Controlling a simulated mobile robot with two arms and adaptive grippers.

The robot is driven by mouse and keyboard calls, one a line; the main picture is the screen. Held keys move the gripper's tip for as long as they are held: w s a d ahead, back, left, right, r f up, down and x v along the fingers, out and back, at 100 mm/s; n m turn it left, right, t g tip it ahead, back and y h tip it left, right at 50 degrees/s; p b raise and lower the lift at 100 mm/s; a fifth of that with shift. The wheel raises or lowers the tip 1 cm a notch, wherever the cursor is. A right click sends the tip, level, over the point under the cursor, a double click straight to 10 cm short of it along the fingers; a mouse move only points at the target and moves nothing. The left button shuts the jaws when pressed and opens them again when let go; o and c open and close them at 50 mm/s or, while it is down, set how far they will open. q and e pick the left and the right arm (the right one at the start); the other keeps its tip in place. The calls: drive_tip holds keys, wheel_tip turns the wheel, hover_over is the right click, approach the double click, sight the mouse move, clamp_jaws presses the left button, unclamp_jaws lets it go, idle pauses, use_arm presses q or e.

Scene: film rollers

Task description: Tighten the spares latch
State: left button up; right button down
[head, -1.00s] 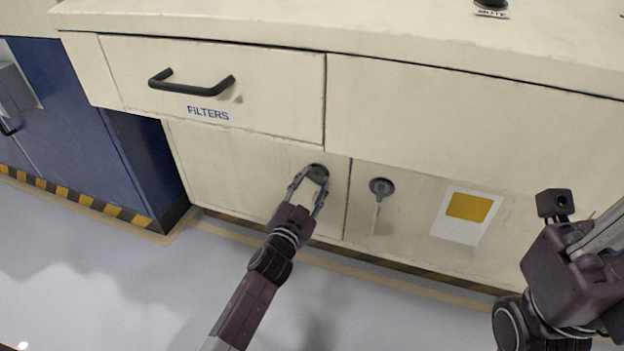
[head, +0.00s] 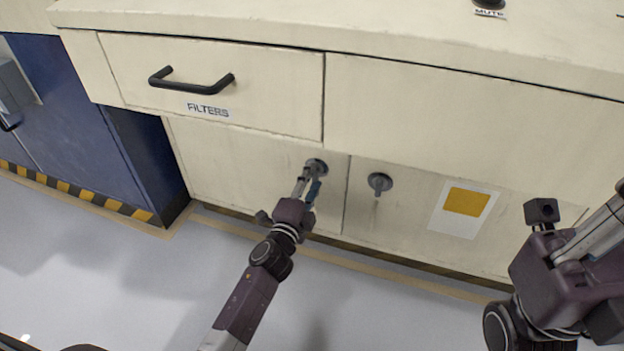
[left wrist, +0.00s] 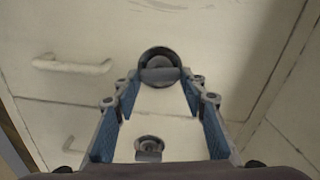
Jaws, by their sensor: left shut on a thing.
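A round grey latch (head: 316,166) sits on the pale cabinet door below the FILTERS drawer. My left gripper (head: 312,177) is at this latch, seen nearly edge-on and hiding its lower part. In the left wrist view the latch (left wrist: 158,67) lies between the fingertips, with its flat grip crosswise, and the gripper is shut on it. A second similar latch (head: 380,182) is on the door to the right, free of any gripper. I can read no SPARES label. My right gripper is cut off at the right edge, so its jaws cannot be judged.
The FILTERS drawer (head: 220,85) with a black bar handle (head: 191,81) is above. A yellow-and-white sticker (head: 465,206) is on the right door. A blue cabinet (head: 85,125) stands at the left. The grey floor (head: 130,270) in front is clear.

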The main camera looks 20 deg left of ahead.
use_arm(q)
drive_tip(key=shift+m, duration=0.7)
drive_tip(key=shift+d, duration=0.1)
drive_tip(key=o, duration=1.2)
drive_tip(key=shift+c, duration=0.2)
